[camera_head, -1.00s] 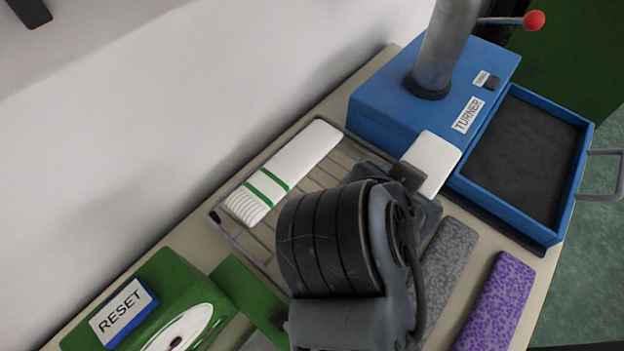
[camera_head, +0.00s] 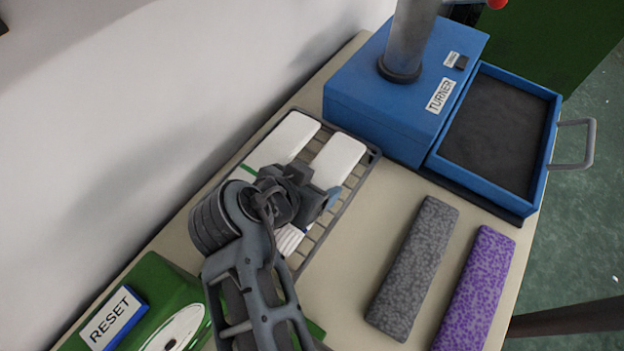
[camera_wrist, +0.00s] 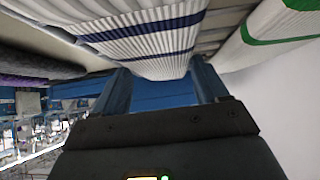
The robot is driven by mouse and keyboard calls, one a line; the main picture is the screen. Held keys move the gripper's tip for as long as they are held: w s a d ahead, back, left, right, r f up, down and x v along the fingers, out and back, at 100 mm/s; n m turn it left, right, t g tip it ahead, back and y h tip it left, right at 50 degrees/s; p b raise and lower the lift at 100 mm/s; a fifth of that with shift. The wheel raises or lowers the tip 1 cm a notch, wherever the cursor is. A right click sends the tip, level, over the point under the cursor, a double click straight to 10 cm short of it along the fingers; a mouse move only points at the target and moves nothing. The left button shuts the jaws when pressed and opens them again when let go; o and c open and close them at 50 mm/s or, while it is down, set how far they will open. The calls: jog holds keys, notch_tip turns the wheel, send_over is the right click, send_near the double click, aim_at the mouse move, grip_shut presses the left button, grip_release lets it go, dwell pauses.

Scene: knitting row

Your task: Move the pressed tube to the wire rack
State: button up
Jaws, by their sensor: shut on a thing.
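A white ribbed tube with blue stripes (camera_head: 338,160) is in my gripper (camera_head: 312,203), which is shut on it. It lies over the right half of the wire rack (camera_head: 368,153). Whether it rests on the slats or hangs just above them, I cannot tell. In the wrist view the same tube (camera_wrist: 150,42) is between my gripper's fingers (camera_wrist: 160,88). A second white tube, with green stripes (camera_head: 290,137), lies on the rack's left side, parallel to it. It also shows in the wrist view (camera_wrist: 270,35). My arm hides the near part of both tubes.
The blue turner (camera_head: 385,95) with a post and an open drawer (camera_head: 552,135) stands behind the rack. Grey (camera_head: 412,268) and purple (camera_head: 475,290) pieces lie to the right. A green RESET unit (camera_head: 160,300) is front left. A wall runs along the left.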

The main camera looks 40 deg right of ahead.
jog(key=o, duration=1.3)
jog(key=shift+f, duration=0.15)
jog(key=shift+o, duration=0.2)
jog(key=b+v, duration=0.1)
jog(key=v, duration=0.6)
jog(key=shift+a+r, duration=0.2)
